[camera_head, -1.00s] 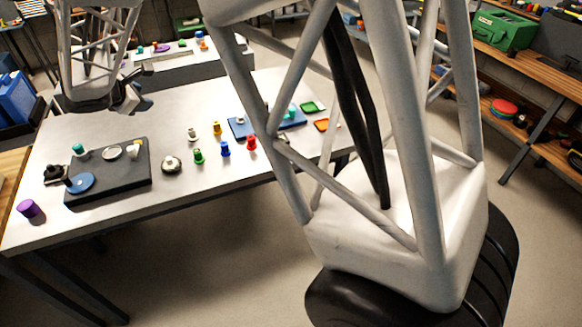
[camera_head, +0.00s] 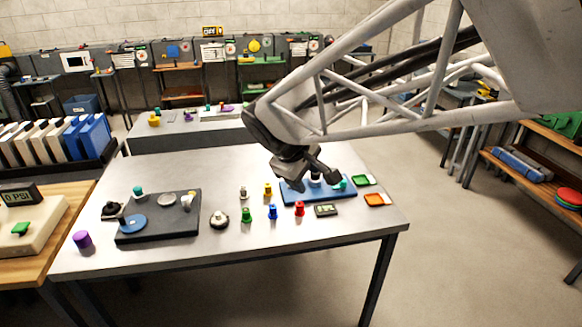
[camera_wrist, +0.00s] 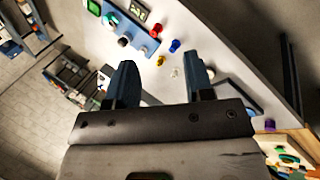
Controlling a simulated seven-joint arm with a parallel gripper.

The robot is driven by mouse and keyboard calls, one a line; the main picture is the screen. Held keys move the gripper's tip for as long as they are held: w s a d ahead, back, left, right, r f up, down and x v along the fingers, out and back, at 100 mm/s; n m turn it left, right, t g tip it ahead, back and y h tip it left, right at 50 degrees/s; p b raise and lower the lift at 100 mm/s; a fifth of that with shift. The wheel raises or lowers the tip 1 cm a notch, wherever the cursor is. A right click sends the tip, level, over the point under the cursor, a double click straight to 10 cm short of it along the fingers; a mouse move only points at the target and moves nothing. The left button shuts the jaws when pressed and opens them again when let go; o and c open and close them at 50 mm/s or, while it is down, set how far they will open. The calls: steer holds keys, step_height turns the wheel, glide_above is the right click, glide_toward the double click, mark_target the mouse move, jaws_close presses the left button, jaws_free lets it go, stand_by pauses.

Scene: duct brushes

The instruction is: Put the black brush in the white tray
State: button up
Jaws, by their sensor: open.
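My gripper (camera_head: 318,172) is above the right part of the table, over the blue board, and hides part of it. In the wrist view my gripper (camera_wrist: 160,58) has its two fingers wide apart with nothing between them. A black piece (camera_head: 112,210), possibly the black brush, is at the left edge of the dark board (camera_head: 160,232); it is too small to tell. I cannot make out a white tray for certain. A green tray (camera_head: 364,180) and an orange tray (camera_head: 377,199) lie at the table's right end.
White (camera_head: 243,191), yellow (camera_head: 267,189), green (camera_head: 246,215), blue (camera_head: 272,212) and red (camera_head: 299,209) pieces stand mid-table. A small display (camera_head: 326,210) lies before the blue board (camera_head: 292,196). A purple cylinder (camera_head: 82,240) stands front left. The table's front edge is clear.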

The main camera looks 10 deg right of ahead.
steer(key=s+d+f+m+y, duration=0.1)
steer(key=s+m, duration=0.3)
steer(key=s, duration=0.6)
steer(key=s+d+f+m+y, duration=0.1)
steer(key=s+d+m+y, duration=0.2)
steer(key=s, duration=0.6)
steer(key=shift+s+f+m+g, duration=0.2)
steer(key=shift+s+m+g, duration=0.2)
steer(key=shift+m, duration=0.2)
